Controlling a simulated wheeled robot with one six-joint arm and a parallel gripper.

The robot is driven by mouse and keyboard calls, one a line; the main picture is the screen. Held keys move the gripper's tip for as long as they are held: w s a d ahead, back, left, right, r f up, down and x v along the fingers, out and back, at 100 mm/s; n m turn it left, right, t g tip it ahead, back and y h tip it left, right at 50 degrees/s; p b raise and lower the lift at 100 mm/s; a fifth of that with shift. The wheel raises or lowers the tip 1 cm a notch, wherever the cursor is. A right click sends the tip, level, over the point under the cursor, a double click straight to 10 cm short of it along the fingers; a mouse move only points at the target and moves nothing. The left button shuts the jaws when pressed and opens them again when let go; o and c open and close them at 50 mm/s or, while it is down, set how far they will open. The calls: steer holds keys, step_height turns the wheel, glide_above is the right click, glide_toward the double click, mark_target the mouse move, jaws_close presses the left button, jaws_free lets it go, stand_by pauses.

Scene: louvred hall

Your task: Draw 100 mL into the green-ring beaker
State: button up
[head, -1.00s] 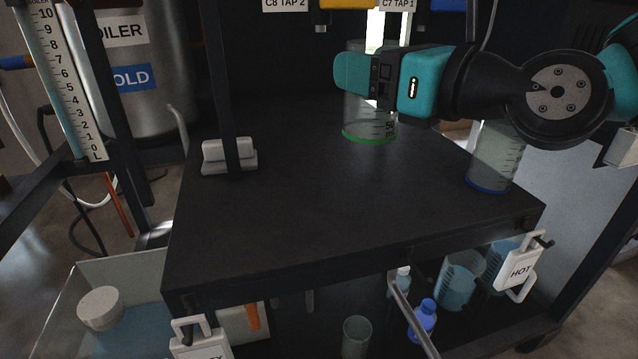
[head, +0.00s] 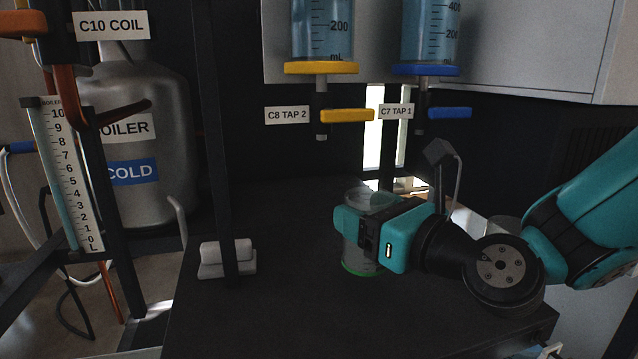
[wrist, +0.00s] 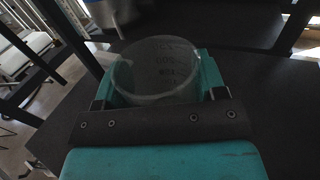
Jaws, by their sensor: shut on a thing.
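The green-ring beaker (head: 360,265) is a clear glass with a green band at its base, upright at the black worktop (head: 270,310). I cannot tell whether its base touches the top. My gripper (head: 362,232) comes from the right and is shut around its upper body. In the wrist view the beaker (wrist: 160,62) sits between both fingers and looks empty. Above hang a yellow-collared graduated vessel (head: 322,30) with the yellow-handled C8 TAP 2 (head: 347,115), and a blue-collared vessel (head: 430,35) with the blue-handled C7 TAP 1 (head: 450,113). Both vessels hold blue liquid.
A dark post (head: 220,150) with a pale block (head: 228,258) at its foot stands left of the beaker. A boiler (head: 140,190) and a level scale (head: 65,175) are further left. Another glass (head: 502,225) is partly hidden behind my arm. The front-left worktop is clear.

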steer(key=shift+w+a+r+p, duration=0.2)
steer(key=shift+w+a+p, duration=0.15)
steer(key=shift+w+p, duration=0.55)
steer(key=w+a+f, duration=0.1)
steer(key=w+a, duration=0.1)
steer(key=w+a+f+p, duration=0.1)
steer(key=w, duration=0.1)
steer(key=w+a+f, duration=0.2)
steer(key=shift+w+a, duration=0.3)
steer(key=shift+a, duration=0.05)
steer(key=shift+f, duration=0.1)
steer(key=shift+f, duration=0.15)
steer(key=o, duration=0.9)
